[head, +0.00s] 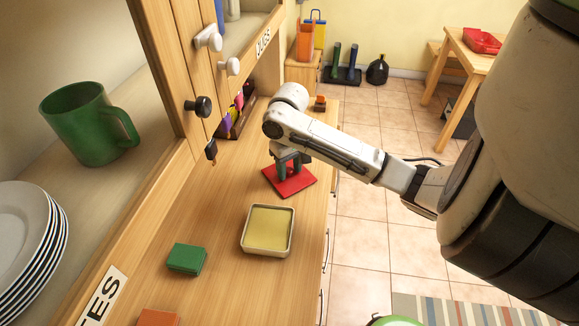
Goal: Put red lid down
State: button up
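The red lid (284,188) is a flat square, seen in the head view over the middle of the wooden counter. My gripper (290,168) points down at its centre, with its dark fingers on either side of a raised red part of the lid, and looks shut on it. The lid looks about level. I cannot tell whether it touches the counter or hangs just above it. Part of its top is hidden by the fingers. A shallow, open square container (247,248) with a pale rim and yellowish inside sits on the counter nearer to me.
A green block-like box (187,259) and an orange-brown one (158,317) lie on the near counter (225,200). A cabinet with knobs, a green mug (88,124) and stacked plates (30,238) line the left. The counter's right edge drops to the tiled floor.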

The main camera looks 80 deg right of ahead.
aim_at(290, 170)
jog(key=shift+r, duration=0.1)
notch_tip(290, 170, up, 12)
jog(key=shift+r+p, duration=0.1)
jog(key=shift+p, duration=0.65)
dwell(0.5)
